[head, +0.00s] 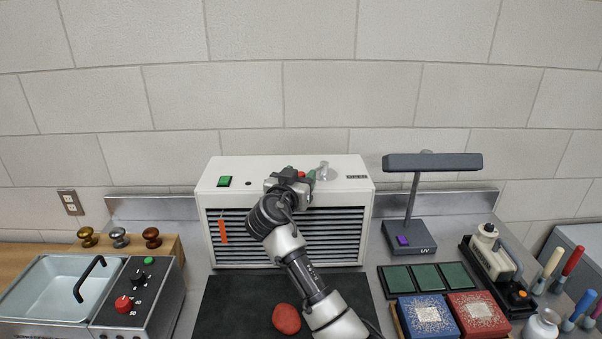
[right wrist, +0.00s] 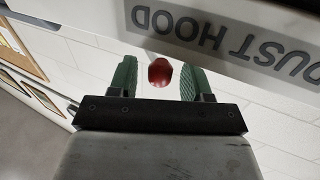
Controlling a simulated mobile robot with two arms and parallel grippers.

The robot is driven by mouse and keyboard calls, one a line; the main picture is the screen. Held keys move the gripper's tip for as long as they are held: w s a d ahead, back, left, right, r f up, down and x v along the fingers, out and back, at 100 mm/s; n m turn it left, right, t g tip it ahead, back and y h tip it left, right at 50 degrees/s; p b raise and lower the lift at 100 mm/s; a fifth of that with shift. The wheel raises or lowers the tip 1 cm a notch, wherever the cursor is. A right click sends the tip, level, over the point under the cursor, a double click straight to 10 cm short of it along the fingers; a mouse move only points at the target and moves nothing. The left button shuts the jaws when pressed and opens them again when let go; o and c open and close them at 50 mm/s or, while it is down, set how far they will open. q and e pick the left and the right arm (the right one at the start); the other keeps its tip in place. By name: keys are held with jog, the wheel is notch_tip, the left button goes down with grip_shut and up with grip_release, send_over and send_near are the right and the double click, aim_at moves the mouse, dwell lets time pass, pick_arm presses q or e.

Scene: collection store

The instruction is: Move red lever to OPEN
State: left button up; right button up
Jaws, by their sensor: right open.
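The red lever shows as a round red knob (right wrist: 160,72) in the right wrist view, between the two green fingers of my right gripper (right wrist: 158,80). Gaps show on both sides of the knob, so the gripper is open around it in that view. In the head view, a bit of the red knob (head: 301,174) shows beside my right gripper (head: 301,178), at the top of the white dust hood (head: 260,177). My left gripper is not in view.
The hood top also carries a green button (head: 224,181) and a pale metal part (head: 323,171). An orange strip (head: 223,231) hangs before the louvres. A UV lamp (head: 409,236) stands right. A red lump (head: 286,319) lies on the dark mat (head: 235,307) below my arm.

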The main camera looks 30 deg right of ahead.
jog(key=shift+w+d+r, duration=0.1)
jog(key=shift+w+d, duration=0.15)
jog(key=shift+d, duration=0.05)
